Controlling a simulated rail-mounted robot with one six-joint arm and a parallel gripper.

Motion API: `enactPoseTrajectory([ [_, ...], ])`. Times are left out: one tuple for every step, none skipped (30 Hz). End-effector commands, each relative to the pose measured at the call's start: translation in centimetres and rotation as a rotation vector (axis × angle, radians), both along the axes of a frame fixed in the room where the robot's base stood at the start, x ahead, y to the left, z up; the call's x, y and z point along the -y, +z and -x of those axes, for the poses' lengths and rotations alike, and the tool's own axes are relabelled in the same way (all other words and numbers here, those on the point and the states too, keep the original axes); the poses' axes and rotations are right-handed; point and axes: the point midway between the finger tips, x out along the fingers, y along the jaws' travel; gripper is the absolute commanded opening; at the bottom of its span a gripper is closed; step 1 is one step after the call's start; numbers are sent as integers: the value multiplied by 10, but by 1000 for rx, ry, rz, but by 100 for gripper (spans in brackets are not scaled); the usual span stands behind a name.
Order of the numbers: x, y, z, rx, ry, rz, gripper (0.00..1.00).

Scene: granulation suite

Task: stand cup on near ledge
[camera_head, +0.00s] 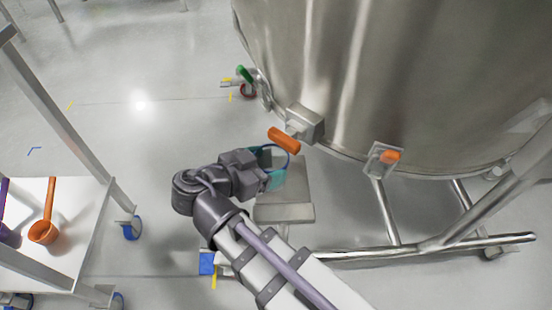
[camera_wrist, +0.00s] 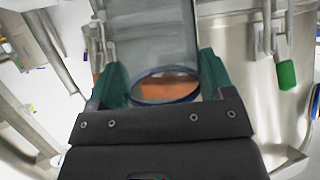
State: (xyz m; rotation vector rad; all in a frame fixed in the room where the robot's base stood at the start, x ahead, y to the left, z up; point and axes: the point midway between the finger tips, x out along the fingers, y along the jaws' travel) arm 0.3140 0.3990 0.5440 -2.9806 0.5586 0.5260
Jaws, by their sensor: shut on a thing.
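My gripper (camera_head: 270,168) has teal fingers and is shut on a clear cup with a blue rim (camera_head: 292,147). In the wrist view my gripper (camera_wrist: 165,88) shows the cup (camera_wrist: 150,100) between its fingers, its round rim facing the camera. Orange shows through the cup; I cannot tell whether it is inside or behind. A grey metal ledge (camera_head: 285,212) lies below and just right of the gripper in the head view, under the tank. The cup appears above its far part and apart from its front edge; the exact height is unclear.
A large steel tank (camera_head: 380,70) stands at the back right, with an orange handle (camera_head: 284,139) close to the cup and a clear box (camera_head: 384,160) farther right. A white cart (camera_head: 75,220) with an orange scoop (camera_head: 44,228) stands at left. Steel frame tubes (camera_head: 430,245) run low at right.

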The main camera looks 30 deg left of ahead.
Motion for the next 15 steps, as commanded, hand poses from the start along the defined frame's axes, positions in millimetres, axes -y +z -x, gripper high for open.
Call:
enactPoseTrajectory([
  [5,0,-9,0,-4,0,48],
  [7,0,-15,0,-4,0,48],
  [10,0,-23,0,-4,0,48],
  [12,0,-28,0,-4,0,48],
  [12,-4,-30,0,-2,1,48],
  [11,-10,-28,0,0,0,48],
  [11,-9,-28,0,0,0,48],
  [11,-7,-28,0,0,0,48],
  [11,-6,-28,0,0,0,48],
  [11,-6,-28,0,0,0,48],
  [11,-6,-28,0,0,0,48],
  [11,-6,-28,0,0,0,48],
  [11,-7,-28,0,0,0,48],
  [11,-9,-28,0,0,0,48],
  [11,-11,-28,0,0,0,48],
])
